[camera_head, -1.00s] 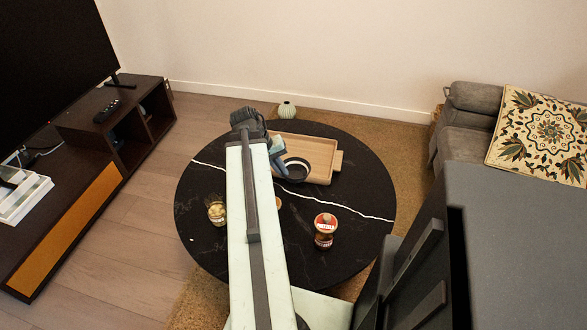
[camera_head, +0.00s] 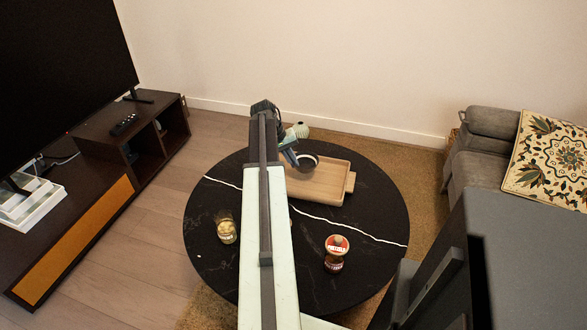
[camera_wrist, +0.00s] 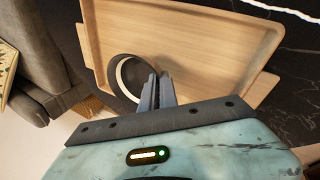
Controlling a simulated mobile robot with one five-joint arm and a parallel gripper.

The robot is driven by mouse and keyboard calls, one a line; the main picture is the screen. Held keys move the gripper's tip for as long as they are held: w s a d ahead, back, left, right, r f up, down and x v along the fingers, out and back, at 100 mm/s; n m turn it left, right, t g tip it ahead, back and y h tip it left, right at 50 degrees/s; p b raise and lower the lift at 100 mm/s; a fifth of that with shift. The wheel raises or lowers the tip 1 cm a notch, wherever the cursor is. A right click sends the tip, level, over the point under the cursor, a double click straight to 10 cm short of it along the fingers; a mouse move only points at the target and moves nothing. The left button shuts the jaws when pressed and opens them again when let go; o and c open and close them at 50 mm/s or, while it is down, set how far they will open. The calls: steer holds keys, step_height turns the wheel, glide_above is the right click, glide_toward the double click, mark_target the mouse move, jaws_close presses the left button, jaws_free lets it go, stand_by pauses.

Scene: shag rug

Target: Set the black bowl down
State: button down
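The black bowl (camera_head: 307,163) shows as a dark ring with a light inside over the far left part of the wooden tray (camera_head: 335,190). My gripper (camera_head: 291,158) is at the bowl's left side. In the wrist view, my gripper's two fingers (camera_wrist: 156,90) are close together at the rim of the bowl (camera_wrist: 122,72), shut on it. The tray (camera_wrist: 190,40) lies beyond them. The fingers hide part of the bowl. The bowl seems a little above the tray; its underside is hidden.
The tray is on a round black table (camera_head: 365,215) with a white vein. A glass jar (camera_head: 226,230) and a red-lidded jar (camera_head: 336,252) stand on its near part. A grey sofa (camera_head: 480,150) is at right.

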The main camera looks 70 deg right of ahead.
steer(key=shift+f+b, duration=1.8)
steer(key=shift+f, duration=0.25)
steer(key=c, duration=1.6)
jaws_free()
steer(key=shift+r, duration=0.1)
steer(key=shift+c, duration=0.2)
steer(key=p+v, duration=1.1)
steer(key=v, duration=0.1)
steer(key=shift+r+p, duration=0.3)
steer(key=shift+p, duration=0.1)
